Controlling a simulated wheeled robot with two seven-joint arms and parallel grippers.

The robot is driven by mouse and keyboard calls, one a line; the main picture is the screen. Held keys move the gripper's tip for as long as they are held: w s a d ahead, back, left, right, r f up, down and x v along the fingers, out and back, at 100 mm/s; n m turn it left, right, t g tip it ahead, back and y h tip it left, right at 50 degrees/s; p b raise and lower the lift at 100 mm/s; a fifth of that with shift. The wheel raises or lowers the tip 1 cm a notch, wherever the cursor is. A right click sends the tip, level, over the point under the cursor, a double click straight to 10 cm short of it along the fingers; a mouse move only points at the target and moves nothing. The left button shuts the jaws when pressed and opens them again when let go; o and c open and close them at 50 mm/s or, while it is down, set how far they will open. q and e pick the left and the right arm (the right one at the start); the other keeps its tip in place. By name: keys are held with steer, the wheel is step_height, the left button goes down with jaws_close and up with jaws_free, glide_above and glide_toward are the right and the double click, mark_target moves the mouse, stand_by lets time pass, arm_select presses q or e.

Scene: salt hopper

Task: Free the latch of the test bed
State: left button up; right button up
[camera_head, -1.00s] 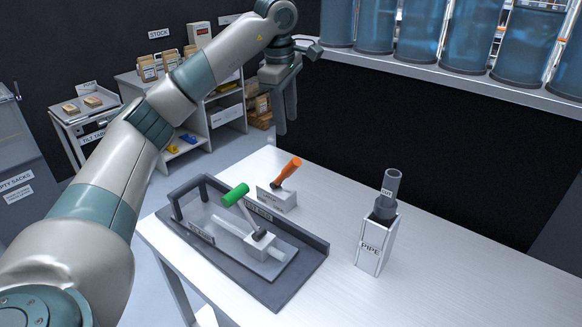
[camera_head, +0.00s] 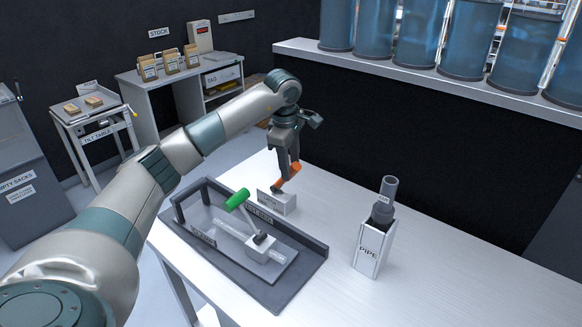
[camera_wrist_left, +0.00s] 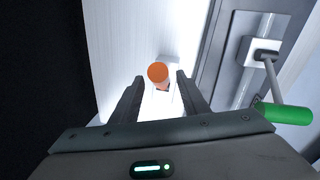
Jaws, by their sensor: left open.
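The test bed (camera_head: 290,291) is a dark grey tray on the white table, with a raised rim and a block that carries a lever with a green handle (camera_head: 238,200). The green handle also shows at the right of the left wrist view (camera_wrist_left: 284,113). Behind the tray stands a small pale labelled block (camera_head: 277,203) with a tilted orange handle (camera_head: 289,177). My left gripper (camera_head: 287,176) points down at the orange handle. In the left wrist view the orange handle (camera_wrist_left: 158,73) lies between and just beyond the open fingers. Contact cannot be told. My right gripper is not in view.
A white holder marked PIPE (camera_head: 369,250) with a grey tube (camera_head: 388,192) stands on the table (camera_head: 440,275) to the right. Blue cylinders (camera_head: 466,40) line a shelf behind. The tabletop between the holder and tray is clear.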

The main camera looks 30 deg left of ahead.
arm_select(q)
steer(key=shift+w+f, duration=0.15)
steer(key=shift+f, duration=0.55)
steer(key=shift+w+f, duration=0.1)
steer(key=shift+f, duration=0.6)
jaws_close()
